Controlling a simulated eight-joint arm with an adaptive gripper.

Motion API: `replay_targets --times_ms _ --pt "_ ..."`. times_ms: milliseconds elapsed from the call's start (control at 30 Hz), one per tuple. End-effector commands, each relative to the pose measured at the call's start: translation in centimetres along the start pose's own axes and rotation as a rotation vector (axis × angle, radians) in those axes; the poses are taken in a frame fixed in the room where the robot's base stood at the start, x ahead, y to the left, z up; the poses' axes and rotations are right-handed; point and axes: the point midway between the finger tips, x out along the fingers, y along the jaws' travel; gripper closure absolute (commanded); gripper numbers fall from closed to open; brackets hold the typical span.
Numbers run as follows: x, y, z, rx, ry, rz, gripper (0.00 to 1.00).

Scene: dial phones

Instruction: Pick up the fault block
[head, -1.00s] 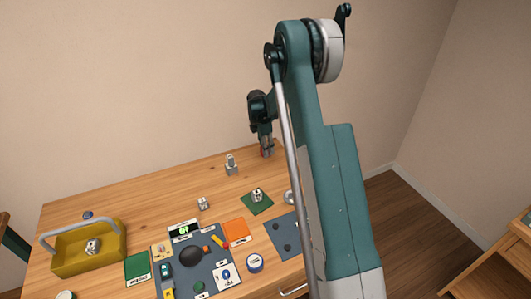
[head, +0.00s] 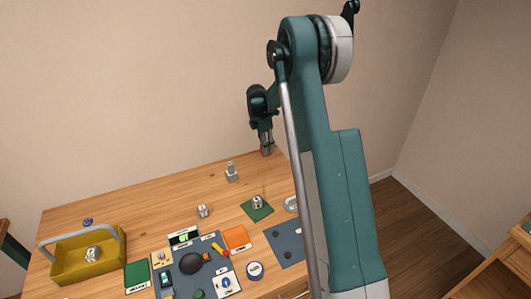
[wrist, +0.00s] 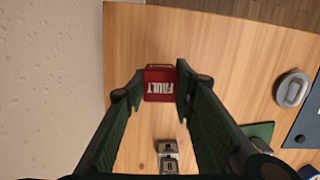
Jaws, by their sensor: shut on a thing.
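The fault block (wrist: 159,84) is a red block with white "FAULT" lettering. In the wrist view it sits between the tips of my gripper (wrist: 157,92), which is shut on it. In the head view my gripper (head: 266,148) is at the far right corner of the wooden table, and only a little red of the block shows there. The block appears to be above the table top, but I cannot tell exactly how high.
A metal block (head: 232,172) stands left of my gripper. A green mat (head: 262,214) carries a small block. A yellow bin (head: 62,266) with a grey handle is at the left. Panels and small parts crowd the table's front.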

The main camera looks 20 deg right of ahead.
Motion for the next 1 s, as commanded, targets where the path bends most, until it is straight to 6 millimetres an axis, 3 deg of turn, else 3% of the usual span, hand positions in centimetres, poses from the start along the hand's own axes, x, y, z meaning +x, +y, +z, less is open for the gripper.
replay_targets --times_ms 100,300,1000 --pt "-1.8 -0.1 0.2 0.000 0.000 0.000 0.86" --pt "-3.6 0.0 0.5 0.000 0.000 0.000 0.86" --pt "-4.0 0.0 0.6 0.000 0.000 0.000 0.86"
